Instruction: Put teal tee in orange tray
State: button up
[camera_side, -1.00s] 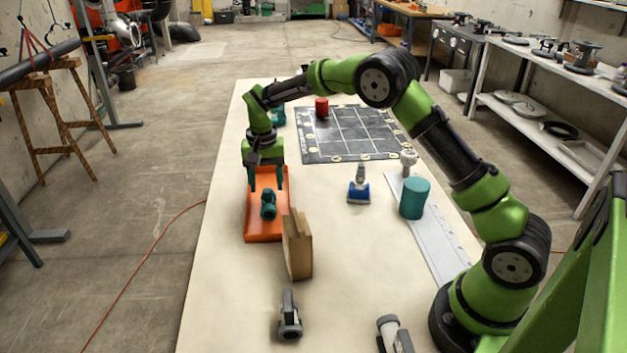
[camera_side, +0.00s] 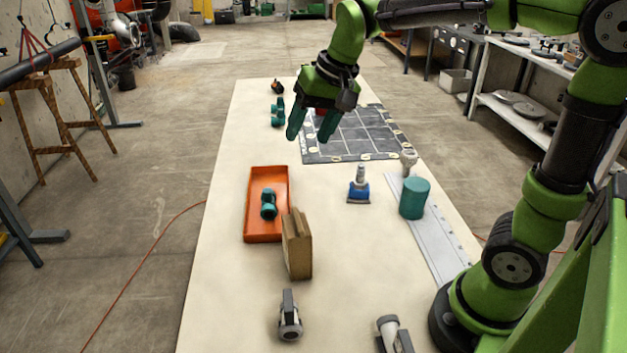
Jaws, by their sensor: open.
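The teal tee (camera_side: 268,204) lies in the orange tray (camera_side: 281,178), on the tray's floor. My gripper (camera_side: 312,138) is open and empty, with its teal fingers pointing down. It is up in the air beyond the tray and to its right, clear of the tee. A second teal fitting (camera_side: 278,112) lies on the table at the far left, apart from the tray.
A wooden block (camera_side: 297,246) stands against the tray's near right corner. A dark grid mat (camera_side: 350,148) lies at the back. A blue-based fitting (camera_side: 359,188), a teal cylinder (camera_side: 414,198) and a grey fitting (camera_side: 289,316) stand on the table. The middle is mostly clear.

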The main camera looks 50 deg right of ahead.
jog(key=s+a+f+n+t, duration=0.1)
jog(key=s+f+n+t, duration=0.1)
jog(key=s, duration=1.1)
jog(key=shift+s+a+f+t, duration=0.15)
jog(key=shift+s+a+t, duration=0.25)
jog(key=shift+t, duration=0.2)
